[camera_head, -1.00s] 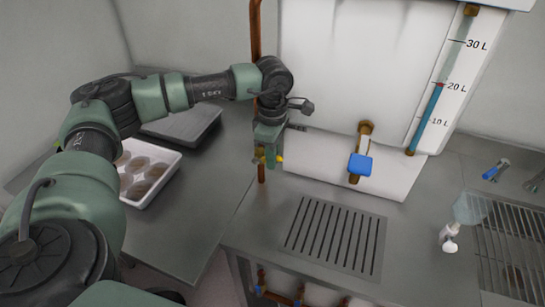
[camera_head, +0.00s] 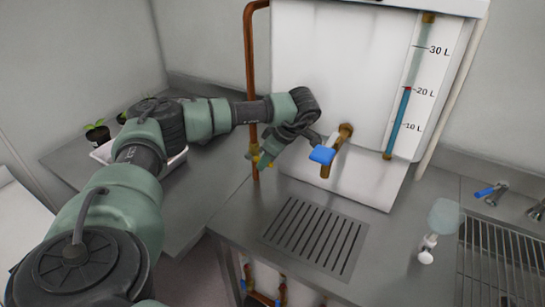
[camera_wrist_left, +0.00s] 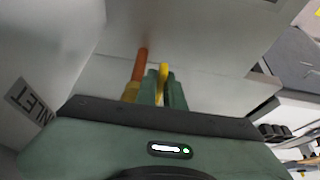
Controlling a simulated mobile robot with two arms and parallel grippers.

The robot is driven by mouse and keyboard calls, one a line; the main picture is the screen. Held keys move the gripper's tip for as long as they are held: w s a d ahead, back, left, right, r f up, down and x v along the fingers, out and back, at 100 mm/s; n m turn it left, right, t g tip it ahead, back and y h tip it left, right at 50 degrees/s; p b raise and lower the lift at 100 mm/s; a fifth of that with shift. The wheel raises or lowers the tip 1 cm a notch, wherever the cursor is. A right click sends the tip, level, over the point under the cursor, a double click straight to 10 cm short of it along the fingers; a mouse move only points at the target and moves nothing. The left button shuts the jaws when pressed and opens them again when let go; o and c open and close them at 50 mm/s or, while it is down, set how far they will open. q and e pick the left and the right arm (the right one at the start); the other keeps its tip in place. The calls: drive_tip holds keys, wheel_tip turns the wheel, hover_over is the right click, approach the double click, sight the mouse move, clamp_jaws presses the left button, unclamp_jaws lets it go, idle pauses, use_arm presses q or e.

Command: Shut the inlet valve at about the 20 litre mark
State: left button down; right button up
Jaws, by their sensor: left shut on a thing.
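The tank (camera_head: 330,70) has a sight gauge (camera_head: 397,122) marked 10, 20 and 30 L. Its blue column reaches about the 20 L mark, where a small red marker (camera_head: 407,89) sits. The inlet valve is on the copper pipe (camera_head: 250,80) left of the tank. My left gripper (camera_head: 262,158) is at this valve, tilted, and mostly hides it. In the left wrist view, the gripper (camera_wrist_left: 163,92) is shut on the yellow valve lever (camera_wrist_left: 163,70), beside the copper pipe (camera_wrist_left: 139,66). How far the valve is turned is unclear. My right gripper is not in view.
A blue-handled outlet tap (camera_head: 322,154) sticks out low on the tank, close to my left wrist. A slotted drain (camera_head: 315,235) lies below. Seedlings (camera_head: 97,133) stand at the left.

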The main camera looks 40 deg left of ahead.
use_arm(q)
drive_tip(key=c, duration=1.5)
unclamp_jaws()
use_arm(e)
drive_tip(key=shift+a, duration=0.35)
use_arm(q)
drive_tip(key=shift+w+d+r, duration=0.15)
drive_tip(key=shift+d+r, duration=0.15)
drive_tip(key=shift+r, duration=0.1)
drive_tip(key=b+v, duration=0.2)
drive_tip(key=v, duration=0.4)
drive_tip(key=shift+d+r, duration=0.2)
drive_tip(key=shift+r, duration=0.15)
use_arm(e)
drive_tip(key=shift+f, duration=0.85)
